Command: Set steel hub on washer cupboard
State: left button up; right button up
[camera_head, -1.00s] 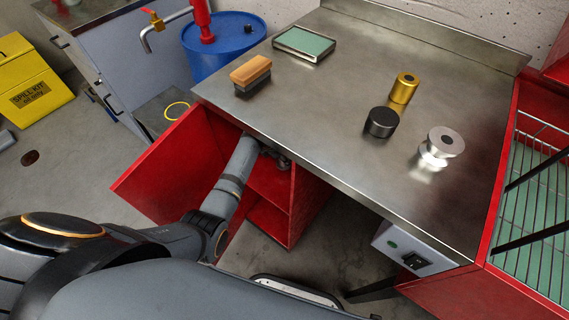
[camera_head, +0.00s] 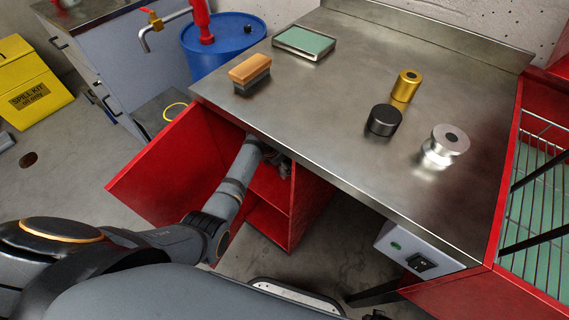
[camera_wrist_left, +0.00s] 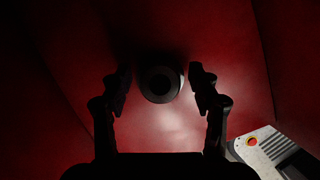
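My left arm reaches into the open red cupboard (camera_head: 222,152) under the bench; its gripper (camera_head: 280,163) is partly hidden by the bench edge. In the left wrist view, the gripper (camera_wrist_left: 161,80) is open, with its fingers on either side of a dark round part (camera_wrist_left: 160,97) with a centre hole. A gap shows on both sides of the part, which is in deep shade; I cannot tell its material. A shiny silver flanged part (camera_head: 447,146) stands on the bench. My right gripper is not in view. I cannot tell for certain which part is the steel hub.
A black cylinder (camera_head: 384,120), a gold cylinder (camera_head: 405,85), a wood-topped brush (camera_head: 250,74) and a green-topped tray (camera_head: 304,43) are on the steel bench (camera_head: 330,110). A grey cabinet (camera_head: 115,75) and a blue drum (camera_head: 222,45) stand behind. The bench's front middle is clear.

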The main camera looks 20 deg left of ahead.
aim_at(278, 172)
pick_arm(q)
jog(key=shift+r, duration=0.2)
jog(key=p+v, duration=0.2)
jog(key=v, duration=0.4)
jog(key=shift+r+p, duration=0.1)
jog(key=shift+p, duration=0.3)
jog(key=shift+s+a+r, duration=0.2)
jog(key=shift+s+r, duration=0.05)
jog(key=shift+r, duration=0.25)
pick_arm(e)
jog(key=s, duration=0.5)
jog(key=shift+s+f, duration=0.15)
